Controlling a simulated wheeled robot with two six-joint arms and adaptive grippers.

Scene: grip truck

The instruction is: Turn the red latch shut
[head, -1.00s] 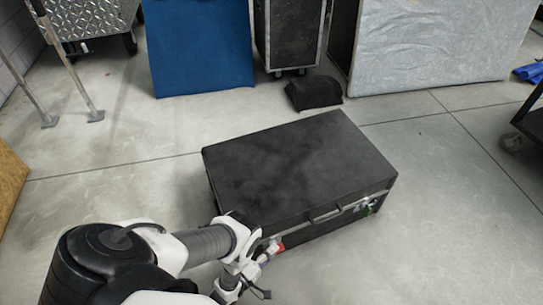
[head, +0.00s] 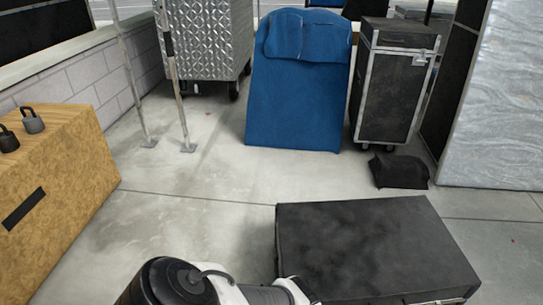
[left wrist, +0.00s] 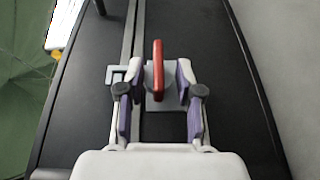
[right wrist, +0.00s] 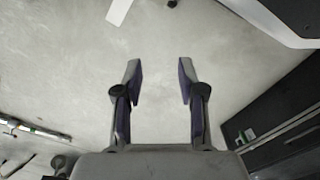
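The black case (head: 370,240) lies on the floor at the bottom right of the head view; its front face is mostly out of that picture. In the left wrist view, the red latch (left wrist: 158,70) stands out from a small grey plate (left wrist: 162,101) beside a metal strip on the case. It runs roughly parallel to that strip. My left gripper (left wrist: 158,75) is open, with one finger on each side of the latch and a gap on both sides. My right gripper (right wrist: 160,75) is open and empty above bare floor. Neither gripper shows in the head view.
A wooden box (head: 60,180) with padlocks stands at the left. A blue padded panel (head: 298,95), a tall black case (head: 392,90) and a small black bag (head: 400,170) are behind the case. Floor left of the case is clear.

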